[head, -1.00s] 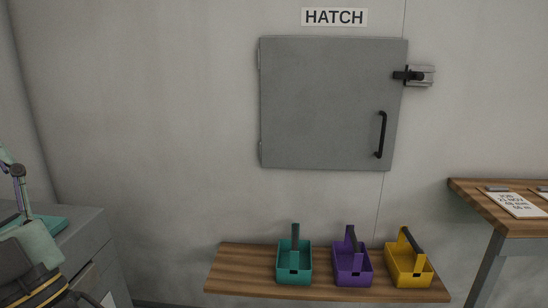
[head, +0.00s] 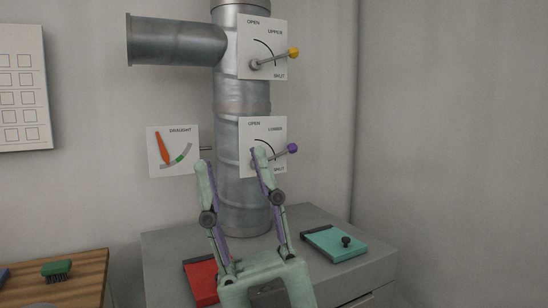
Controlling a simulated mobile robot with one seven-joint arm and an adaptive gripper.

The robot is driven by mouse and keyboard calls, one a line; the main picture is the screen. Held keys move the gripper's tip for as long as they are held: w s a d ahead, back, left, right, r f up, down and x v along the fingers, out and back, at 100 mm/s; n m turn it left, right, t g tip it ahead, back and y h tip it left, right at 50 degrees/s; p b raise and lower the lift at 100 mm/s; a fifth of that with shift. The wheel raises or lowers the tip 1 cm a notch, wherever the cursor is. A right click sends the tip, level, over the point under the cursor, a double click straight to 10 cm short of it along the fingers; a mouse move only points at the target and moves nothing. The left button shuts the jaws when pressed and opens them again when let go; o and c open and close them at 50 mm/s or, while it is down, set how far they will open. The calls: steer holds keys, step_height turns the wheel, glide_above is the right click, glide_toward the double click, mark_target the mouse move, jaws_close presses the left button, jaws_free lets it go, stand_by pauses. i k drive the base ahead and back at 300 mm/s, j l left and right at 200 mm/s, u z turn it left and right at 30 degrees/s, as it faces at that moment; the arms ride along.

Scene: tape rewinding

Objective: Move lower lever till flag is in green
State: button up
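The lower lever has a purple knob (head: 292,148) and points right and slightly up on a white plate (head: 246,134) labelled "OPEN" at the top and "SHUT" at the lower right. Its pivot is mostly hidden behind the right finger of my gripper (head: 231,161). My gripper is open, its fingers wide apart and nothing between them, in front of the pipe and left of the knob. The draught gauge (head: 152,142) has an orange flag (head: 163,150) leaning left of upright. Its green band (head: 183,154) lies to the flag's right, and the flag is outside it.
The upper lever has a yellow knob (head: 293,53) on its own plate. Both plates are on a vertical metal pipe (head: 240,206). A grey cabinet (head: 165,242) below carries a red tray (head: 199,278) and a teal tray (head: 334,244). A green brush (head: 57,268) lies on a wooden bench.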

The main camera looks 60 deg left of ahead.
mark_target(292, 148)
steer(key=u, duration=1.55)
